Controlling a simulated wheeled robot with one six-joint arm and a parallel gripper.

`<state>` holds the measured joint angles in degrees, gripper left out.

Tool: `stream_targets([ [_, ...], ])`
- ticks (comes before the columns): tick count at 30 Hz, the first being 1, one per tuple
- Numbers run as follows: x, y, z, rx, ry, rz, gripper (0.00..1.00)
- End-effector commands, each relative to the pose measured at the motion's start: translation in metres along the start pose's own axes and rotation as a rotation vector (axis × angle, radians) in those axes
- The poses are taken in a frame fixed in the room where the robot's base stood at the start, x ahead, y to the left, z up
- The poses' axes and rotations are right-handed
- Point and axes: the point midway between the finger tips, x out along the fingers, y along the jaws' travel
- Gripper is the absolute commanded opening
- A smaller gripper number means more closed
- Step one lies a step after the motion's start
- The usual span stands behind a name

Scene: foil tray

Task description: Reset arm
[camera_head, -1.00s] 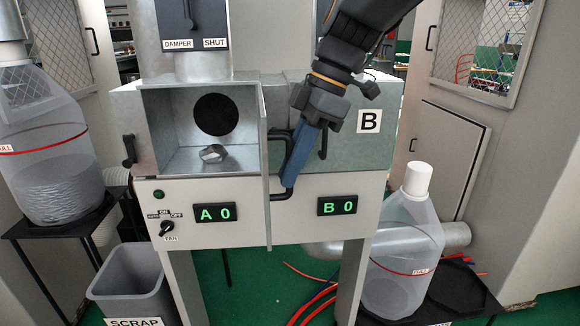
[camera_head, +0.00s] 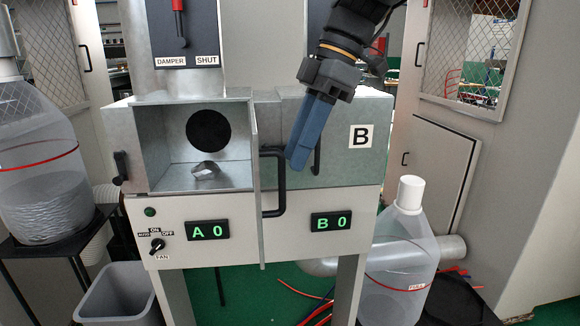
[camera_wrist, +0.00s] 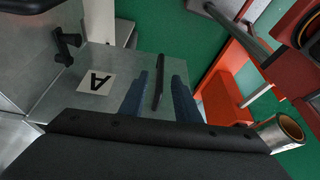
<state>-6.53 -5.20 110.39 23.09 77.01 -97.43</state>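My gripper (camera_head: 296,160) points down and toward the cabinet, its blue fingers empty. In the wrist view my gripper (camera_wrist: 160,98) has its fingers apart. A black bar handle (camera_wrist: 158,82) shows between them in that picture, with a gap on each side. It stands on the grey panel of door A (camera_wrist: 96,84). In the head view door A (camera_head: 258,230) is swung open toward the camera, nearly edge-on, with its handle (camera_head: 277,210) left of the fingers. Door B (camera_head: 349,165) is shut, its handle (camera_head: 317,155) partly hidden behind the fingers. Compartment A holds a crumpled foil piece (camera_head: 206,170).
Displays A 0 (camera_head: 208,230) and B 0 (camera_head: 331,221) glow green. A fan knob (camera_head: 157,246) is at left, the damper panel (camera_head: 180,35) above. Large jugs stand left (camera_head: 40,170) and right (camera_head: 402,265). A grey bin (camera_head: 118,295) is below.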

Motion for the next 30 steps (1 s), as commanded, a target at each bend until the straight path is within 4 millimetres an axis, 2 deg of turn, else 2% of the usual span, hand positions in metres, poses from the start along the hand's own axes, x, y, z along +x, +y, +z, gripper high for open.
stream_targets([
  [3,-0.006,0.000,0.000,0.000,0.000,0.000,0.29],
  [11,-0.007,0.000,0.000,0.000,0.000,-0.001,0.29],
  [16,0.002,-0.001,0.010,0.071,-0.016,0.001,0.29],
  [20,0.029,-0.005,0.039,0.283,-0.065,0.012,0.29],
  [23,0.058,-0.012,0.071,0.514,-0.118,0.036,0.29],
  [30,0.120,-0.046,0.142,1.042,-0.228,0.137,0.29],
])
